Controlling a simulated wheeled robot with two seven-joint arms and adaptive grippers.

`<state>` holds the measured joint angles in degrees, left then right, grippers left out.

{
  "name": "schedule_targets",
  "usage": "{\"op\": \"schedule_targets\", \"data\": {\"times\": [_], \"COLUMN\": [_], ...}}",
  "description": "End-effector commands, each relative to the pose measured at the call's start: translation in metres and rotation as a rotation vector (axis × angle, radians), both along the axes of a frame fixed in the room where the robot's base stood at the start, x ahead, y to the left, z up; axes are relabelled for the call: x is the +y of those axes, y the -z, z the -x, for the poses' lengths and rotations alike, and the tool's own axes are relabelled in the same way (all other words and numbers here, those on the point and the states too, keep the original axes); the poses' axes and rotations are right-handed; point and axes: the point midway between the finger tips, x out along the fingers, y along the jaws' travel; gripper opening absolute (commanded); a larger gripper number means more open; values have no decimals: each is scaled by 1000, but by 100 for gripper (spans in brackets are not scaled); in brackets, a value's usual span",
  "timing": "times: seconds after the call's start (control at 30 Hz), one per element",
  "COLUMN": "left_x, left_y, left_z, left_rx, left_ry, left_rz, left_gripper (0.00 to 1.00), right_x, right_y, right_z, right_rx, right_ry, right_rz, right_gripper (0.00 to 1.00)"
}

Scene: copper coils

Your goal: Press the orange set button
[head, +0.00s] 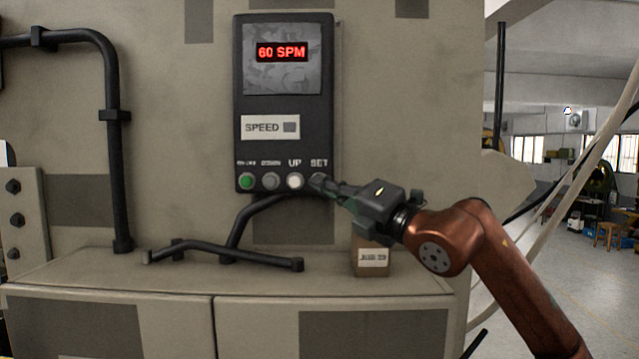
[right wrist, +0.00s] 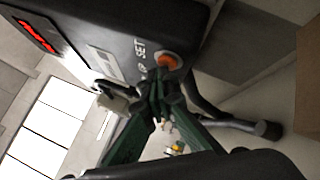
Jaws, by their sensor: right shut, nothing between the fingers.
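The control panel (head: 284,100) is a dark upright box on the machine wall, with a red display (head: 282,52) reading "60 SPM". Its bottom row holds a green button (head: 246,181), a grey button (head: 271,181), a white button (head: 295,181) under "UP" and one under "SET". In the right wrist view the set button (right wrist: 170,61) is orange, with "SET" printed beside it. My right gripper (head: 318,182) is shut and empty, its fingertips in front of the set button and hiding most of it in the head view. The fingertips look very close to the button; I cannot tell if they touch.
A small labelled cardboard box (head: 371,258) stands on the ledge under my right gripper. Black pipes (head: 225,256) run along the ledge below the panel, and another pipe (head: 112,150) rises at the left. Open floor shows at the right.

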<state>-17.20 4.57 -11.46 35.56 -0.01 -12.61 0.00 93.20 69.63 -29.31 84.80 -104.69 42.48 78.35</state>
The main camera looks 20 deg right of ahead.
Motion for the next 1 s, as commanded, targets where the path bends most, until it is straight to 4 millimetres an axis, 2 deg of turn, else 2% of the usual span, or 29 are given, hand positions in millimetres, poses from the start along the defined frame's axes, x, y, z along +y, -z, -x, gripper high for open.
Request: {"op": "schedule_targets", "data": {"times": [0.3, 0.7, 1.0], "left_x": [0, 0, 0], "left_y": [16, 18, 39], "left_z": [0, 0, 2], "left_rx": [1, 1, 3], "left_ry": [0, 0, 0], "left_rz": [0, 0, 0], "left_gripper": [40, 40, 40], "right_x": [4, 5, 12], "right_y": [3, 1, 3], "right_z": [13, 17, 43], "right_rx": [-1, -1, -2], "right_ry": [-1, -1, -1], "right_rz": [0, 0, 0], "right_gripper": [0, 0, 0]}}
